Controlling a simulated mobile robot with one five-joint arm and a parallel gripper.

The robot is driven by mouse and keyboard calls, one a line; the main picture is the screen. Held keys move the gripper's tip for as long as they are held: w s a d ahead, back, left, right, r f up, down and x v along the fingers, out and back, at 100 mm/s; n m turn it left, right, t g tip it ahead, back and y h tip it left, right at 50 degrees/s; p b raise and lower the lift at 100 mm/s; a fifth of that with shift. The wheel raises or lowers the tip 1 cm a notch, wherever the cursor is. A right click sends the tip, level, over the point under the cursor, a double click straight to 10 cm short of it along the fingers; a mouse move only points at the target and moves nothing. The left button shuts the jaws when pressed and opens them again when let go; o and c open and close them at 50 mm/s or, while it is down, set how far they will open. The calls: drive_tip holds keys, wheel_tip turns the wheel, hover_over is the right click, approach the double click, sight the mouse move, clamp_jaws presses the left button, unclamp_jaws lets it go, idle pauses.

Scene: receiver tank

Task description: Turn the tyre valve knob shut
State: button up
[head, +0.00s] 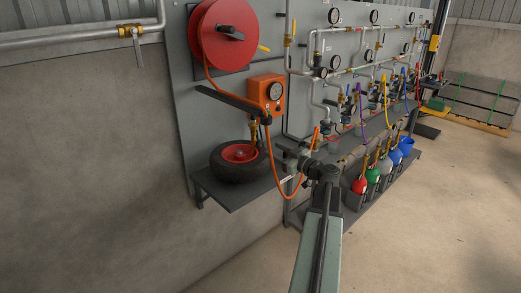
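A small black tyre (228,171) with a red hub (239,153) lies flat on a grey shelf below an orange gauge box (266,91). A small brass fitting (254,133) stands at the tyre's back right edge, under the box. It may carry the tyre valve knob, but it is too small to tell its shape or setting. My gripper (283,158) is just right of the tyre, at about shelf height, pointing left. It looks apart from the brass fitting. Its fingers are small and dark, and I cannot tell their gap. I see nothing clearly held.
An orange hose (271,158) hangs from the box area and loops close by my gripper. The grey shelf (235,199) has a bare front edge. A red hose reel (226,35) hangs above. Pipes, gauges and valves fill the panel to the right. Open floor (420,230) lies at right.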

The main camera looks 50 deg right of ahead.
sight(261, 143)
drive_tip(key=w, duration=0.7)
drive_tip(key=shift+w+d, duration=0.2)
drive_tip(key=shift+w, duration=0.05)
